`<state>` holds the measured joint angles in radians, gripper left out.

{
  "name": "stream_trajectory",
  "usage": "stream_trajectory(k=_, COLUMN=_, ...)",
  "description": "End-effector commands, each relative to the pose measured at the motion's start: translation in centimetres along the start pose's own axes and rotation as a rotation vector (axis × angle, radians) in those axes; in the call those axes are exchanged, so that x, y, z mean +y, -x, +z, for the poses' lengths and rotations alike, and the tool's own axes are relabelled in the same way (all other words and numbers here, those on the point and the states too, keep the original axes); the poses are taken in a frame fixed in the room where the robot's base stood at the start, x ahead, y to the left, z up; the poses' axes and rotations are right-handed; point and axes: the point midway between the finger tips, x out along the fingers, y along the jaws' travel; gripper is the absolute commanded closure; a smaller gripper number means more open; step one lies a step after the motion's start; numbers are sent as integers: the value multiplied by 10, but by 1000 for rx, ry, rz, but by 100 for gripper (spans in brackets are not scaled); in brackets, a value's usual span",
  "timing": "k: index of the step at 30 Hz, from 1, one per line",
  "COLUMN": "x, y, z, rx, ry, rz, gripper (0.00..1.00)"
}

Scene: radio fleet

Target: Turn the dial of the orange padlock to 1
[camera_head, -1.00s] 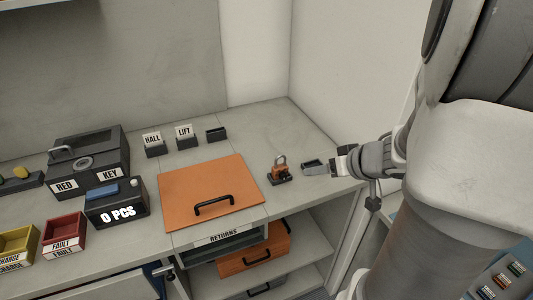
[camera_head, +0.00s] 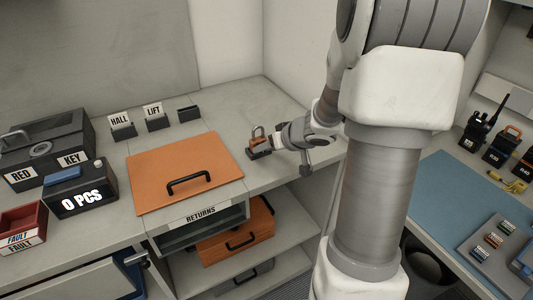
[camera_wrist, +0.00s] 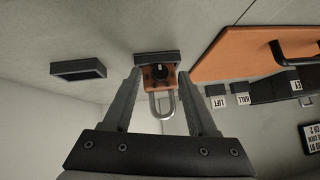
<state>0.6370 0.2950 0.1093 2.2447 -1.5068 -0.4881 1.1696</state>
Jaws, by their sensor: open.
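The orange padlock (camera_head: 256,142) stands in a dark holder on the grey worktop, right of the orange lid. In the wrist view, upside down, the padlock (camera_wrist: 149,76) shows its orange body, a dark round dial and a steel shackle, with the dark holder (camera_wrist: 157,57) above. No dial number is readable. My gripper (camera_head: 272,141) is at the padlock's right side in the head view. In the wrist view my gripper (camera_wrist: 160,76) is open, with one finger on each side of the padlock body. Gaps seem to show, but contact is hard to tell.
A small dark tray (camera_wrist: 78,69) lies near the padlock. The orange lid (camera_head: 150,170) with a black handle is beside it. HALL (camera_head: 121,127) and LIFT (camera_head: 155,118) holders stand behind. A blue mat (camera_head: 450,205) and radios (camera_head: 475,130) are at right.

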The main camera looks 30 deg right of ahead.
Motion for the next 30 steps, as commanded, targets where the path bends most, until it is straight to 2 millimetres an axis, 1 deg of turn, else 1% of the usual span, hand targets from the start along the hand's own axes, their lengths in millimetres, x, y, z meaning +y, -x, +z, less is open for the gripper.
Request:
stream_trajectory(k=1, x=0, y=-5, z=0, rx=1, ry=1, rz=-1, gripper=42)
stream_trajectory(k=3, x=0, y=-7, z=0, rx=1, ry=0, rz=-1, gripper=42)
stream_trajectory(k=11, x=0, y=-8, z=-1, rx=1, ry=0, rz=-1, gripper=42)
stream_trajectory(k=12, x=0, y=-8, z=-1, rx=1, ry=0, rz=-1, gripper=44)
stream_trajectory(k=14, x=0, y=-8, z=-1, rx=1, ry=0, rz=-1, gripper=54)
stream_trajectory(k=18, x=0, y=-8, z=-1, rx=1, ry=0, rz=-1, gripper=80)
stream_trajectory(k=20, x=0, y=-8, z=-1, rx=1, ry=0, rz=-1, gripper=90)
stream_trajectory(k=21, x=0, y=-8, z=-1, rx=1, ry=0, rz=-1, gripper=98)
stream_trajectory(k=22, x=0, y=-8, z=-1, rx=1, ry=0, rz=-1, gripper=100)
stream_trajectory(k=30, x=0, y=-8, z=-1, rx=1, ry=4, rz=3, gripper=100)
